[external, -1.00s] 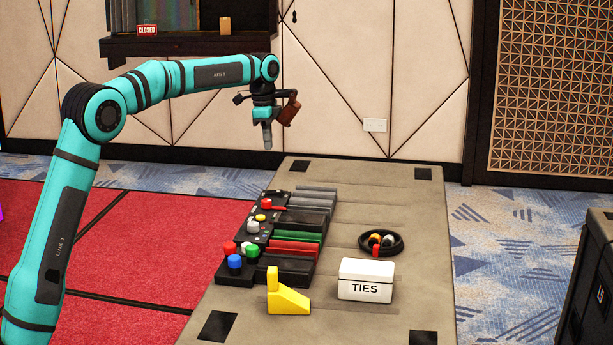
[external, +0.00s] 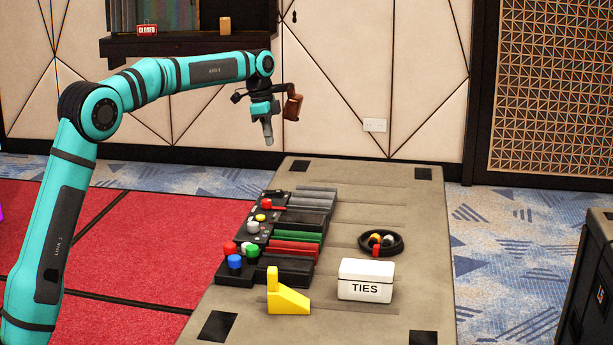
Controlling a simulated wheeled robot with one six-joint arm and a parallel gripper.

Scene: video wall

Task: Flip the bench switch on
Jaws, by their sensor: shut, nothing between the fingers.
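A black control panel (external: 262,243) lies along the left side of the grey bench (external: 345,205). It carries a red lever (external: 272,204) near its far end, a yellow button (external: 260,217), a grey knob (external: 253,227), and red, blue and green knobs at the near end. I cannot tell for sure which of these is the bench switch, or its position. My gripper (external: 268,140) is shut and empty, pointing down. It is in the air above the far end of the bench, apart from the panel.
Grey, black, green and red blocks (external: 298,236) line the panel's right side. A yellow wedge-shaped piece (external: 288,298), a white box marked TIES (external: 366,280) and a black round dish (external: 381,242) with small items stand on the bench. The far right of the bench is clear.

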